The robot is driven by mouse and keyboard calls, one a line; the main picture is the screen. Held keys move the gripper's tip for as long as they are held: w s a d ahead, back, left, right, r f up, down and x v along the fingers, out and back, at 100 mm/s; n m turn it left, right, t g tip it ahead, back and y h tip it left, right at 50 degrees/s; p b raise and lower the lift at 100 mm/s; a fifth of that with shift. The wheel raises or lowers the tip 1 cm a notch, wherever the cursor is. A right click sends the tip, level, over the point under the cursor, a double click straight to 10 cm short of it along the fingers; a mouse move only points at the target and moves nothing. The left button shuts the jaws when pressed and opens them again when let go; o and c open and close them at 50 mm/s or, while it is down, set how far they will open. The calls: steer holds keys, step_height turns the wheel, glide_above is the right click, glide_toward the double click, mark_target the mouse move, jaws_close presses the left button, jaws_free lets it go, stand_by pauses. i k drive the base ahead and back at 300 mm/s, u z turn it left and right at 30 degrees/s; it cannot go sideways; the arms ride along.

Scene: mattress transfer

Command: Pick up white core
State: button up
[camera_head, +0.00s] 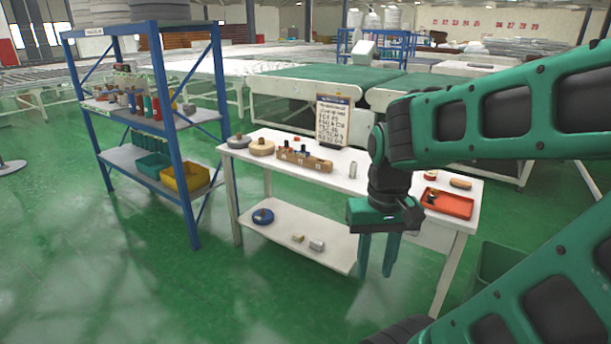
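My gripper (376,266) points down in front of the white table (326,160). Its two green fingers are apart with nothing seen between them. A small upright pale cylinder (353,171) stands on the tabletop, left of my gripper's wrist. It may be the white core, but it looks greyish and is small. Another small pale cylinder (317,245) lies on the table's lower shelf (290,226), left of my fingers. I cannot tell for sure which one is the white core. My arm hides part of the tabletop.
The tabletop holds a wooden block rack (305,160), round spools (262,147), a sign (332,121) and a red tray (446,204). A blue shelf unit (162,110) stands left. A green bin (496,262) is at right. The front left floor is clear.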

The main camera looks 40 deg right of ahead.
mark_target(353, 163)
steer(key=u, duration=1.95)
steer(key=k, duration=1.4)
steer(key=z, duration=2.5)
steer(key=i, duration=1)
steer(key=z, duration=0.05)
